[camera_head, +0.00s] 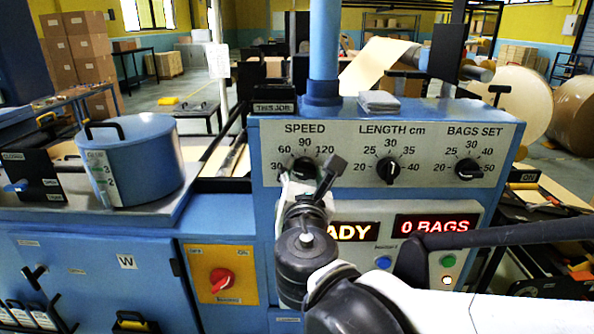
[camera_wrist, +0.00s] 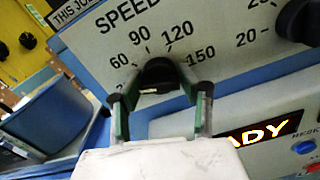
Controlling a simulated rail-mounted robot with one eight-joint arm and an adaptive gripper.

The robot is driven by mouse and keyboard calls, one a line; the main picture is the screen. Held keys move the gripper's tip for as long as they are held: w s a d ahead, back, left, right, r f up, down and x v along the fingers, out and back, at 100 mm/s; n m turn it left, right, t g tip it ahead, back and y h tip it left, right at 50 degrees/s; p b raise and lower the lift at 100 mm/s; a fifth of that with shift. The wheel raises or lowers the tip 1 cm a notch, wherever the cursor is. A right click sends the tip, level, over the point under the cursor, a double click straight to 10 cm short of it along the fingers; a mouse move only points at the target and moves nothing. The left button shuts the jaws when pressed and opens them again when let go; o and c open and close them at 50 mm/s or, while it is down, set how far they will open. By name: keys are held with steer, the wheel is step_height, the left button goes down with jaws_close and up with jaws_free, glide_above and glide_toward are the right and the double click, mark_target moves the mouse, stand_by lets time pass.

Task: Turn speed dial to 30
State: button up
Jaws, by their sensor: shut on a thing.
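The black SPEED dial (camera_head: 304,169) sits at the left of the grey control panel, under a scale with 30, 60, 90 and 120 showing in the head view. In the wrist view the dial (camera_wrist: 160,74) lies between the two fingers of my gripper (camera_wrist: 160,92), which is shut on it from both sides. A pale mark shows on the dial's lower front; which number it points to I cannot tell. The 30 is mostly hidden behind the left finger in the wrist view. My gripper also shows in the head view (camera_head: 309,182), covering part of the dial.
The LENGTH dial (camera_head: 388,170) and BAGS SET dial (camera_head: 468,170) stand to the right on the panel. Below are the lit display (camera_head: 434,223) and a blue button (camera_head: 383,263). A blue pot (camera_head: 140,160) stands left; a red rotary switch (camera_head: 221,281) is lower left.

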steer(key=shift+n, duration=1.5)
steer(key=o, duration=1.2)
steer(key=shift+c, duration=0.2)
steer(key=s+a, duration=0.1)
steer(key=s, duration=1.1)
